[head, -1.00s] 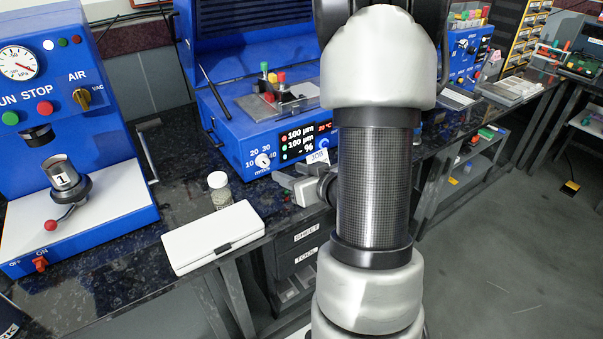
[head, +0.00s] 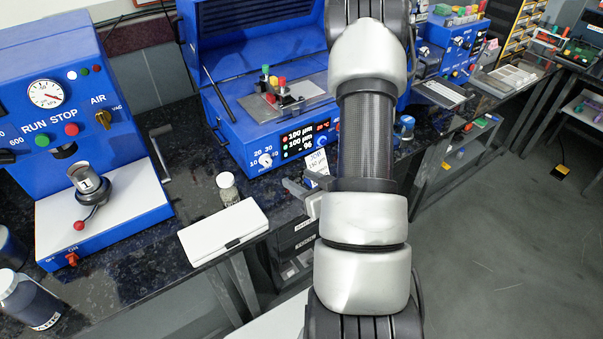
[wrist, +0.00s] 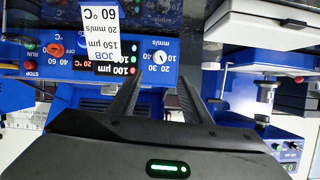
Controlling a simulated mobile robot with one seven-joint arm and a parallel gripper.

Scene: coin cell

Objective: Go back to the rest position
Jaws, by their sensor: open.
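My gripper (head: 297,192) shows in the head view just left of my arm, partly hidden by it, near the bench's front edge. In the wrist view, my gripper (wrist: 157,88) has its two dark fingers apart with nothing between them. The wrist picture is upside down. A white job card (head: 317,163) stands in front of the blue coating machine (head: 238,138), close to my gripper. The card (wrist: 101,28) also shows in the wrist view, to the left of the fingers and clear of them.
A white flat case (head: 222,232) and a small capped jar (head: 227,188) sit on the dark bench left of my gripper. A blue press with a gauge (head: 120,190) stands further left. Open grey floor (head: 500,240) lies to the right.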

